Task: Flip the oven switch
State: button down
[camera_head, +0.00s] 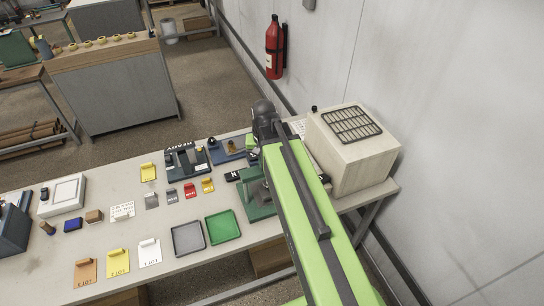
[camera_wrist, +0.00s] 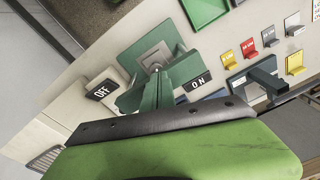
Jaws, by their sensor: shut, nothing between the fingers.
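The oven is a pale boxy unit (camera_head: 352,152) with a dark grille on top, at the right of the bench. The switch has a dark green square base (camera_head: 262,211) on the bench to the left of the oven; it also shows in the wrist view (camera_wrist: 135,52). An OFF label (camera_wrist: 100,90) lies on one side of it and an ON label (camera_wrist: 196,84) on the other. The switch's lever position is hard to tell.
My arm hides part of the bench. Near the switch lie a green tray (camera_head: 222,226), a grey tray (camera_head: 188,238) and small coloured tags (camera_head: 190,190). A fire extinguisher (camera_head: 274,46) hangs on the wall behind. The bench's front left has several lot cards.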

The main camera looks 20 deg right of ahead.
jog(key=s+a+f+n+b, duration=0.2)
jog(key=a+f+b, duration=0.1)
jog(key=f+b, duration=0.5)
jog(key=s+a+f+n+b, duration=0.2)
jog(key=s+a+f+b, duration=0.1)
jog(key=f+b, duration=0.6)
jog(key=shift+f+g, duration=0.4)
jog(key=shift+f, duration=0.25)
jog(key=shift+a, duration=0.1)
